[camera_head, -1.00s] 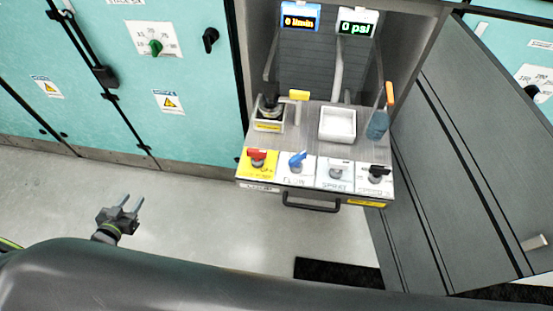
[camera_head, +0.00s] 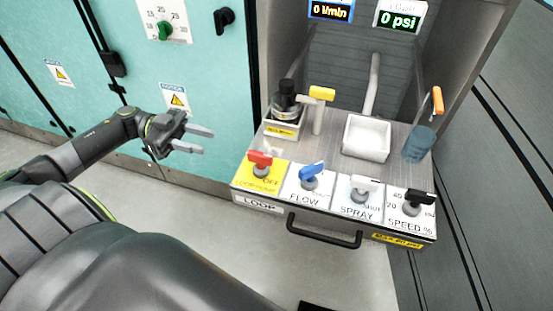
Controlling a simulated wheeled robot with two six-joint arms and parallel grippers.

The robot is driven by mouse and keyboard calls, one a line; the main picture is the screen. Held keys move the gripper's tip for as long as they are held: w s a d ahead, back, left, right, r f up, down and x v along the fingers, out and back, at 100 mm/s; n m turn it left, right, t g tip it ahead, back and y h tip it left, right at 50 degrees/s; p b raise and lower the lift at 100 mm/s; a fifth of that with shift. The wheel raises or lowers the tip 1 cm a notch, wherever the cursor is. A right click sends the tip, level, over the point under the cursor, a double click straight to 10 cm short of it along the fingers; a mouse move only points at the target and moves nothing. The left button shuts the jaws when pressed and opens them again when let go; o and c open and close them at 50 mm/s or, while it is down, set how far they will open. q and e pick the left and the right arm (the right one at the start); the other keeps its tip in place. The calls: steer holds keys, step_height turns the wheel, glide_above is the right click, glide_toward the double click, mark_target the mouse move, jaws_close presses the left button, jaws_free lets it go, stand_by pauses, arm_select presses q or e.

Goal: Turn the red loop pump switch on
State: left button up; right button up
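The red loop pump switch (camera_head: 261,161) is a red-handled knob on the yellow plate (camera_head: 246,178) at the left end of the panel's front row. The word OFF shows beside it on the plate. My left gripper (camera_head: 206,141) is left of the switch, apart from it, with its two fingers spread and nothing between them. The fingers point right, toward the panel. My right gripper is not in view.
Beside the red switch are a blue FLOW knob (camera_head: 312,172), a white SPRAY knob (camera_head: 364,186) and a black SPEED knob (camera_head: 415,201). Behind stand a yellow-handled valve (camera_head: 321,94), a white basin (camera_head: 367,138) and a blue cup (camera_head: 419,144). A black drawer handle (camera_head: 323,232) juts out in front.

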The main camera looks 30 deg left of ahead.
mark_target(273, 158)
arm_select(q)
steer(key=x, duration=1.6)
steer(key=shift+w+d, duration=0.2)
steer(key=shift+d, duration=0.05)
jaws_close()
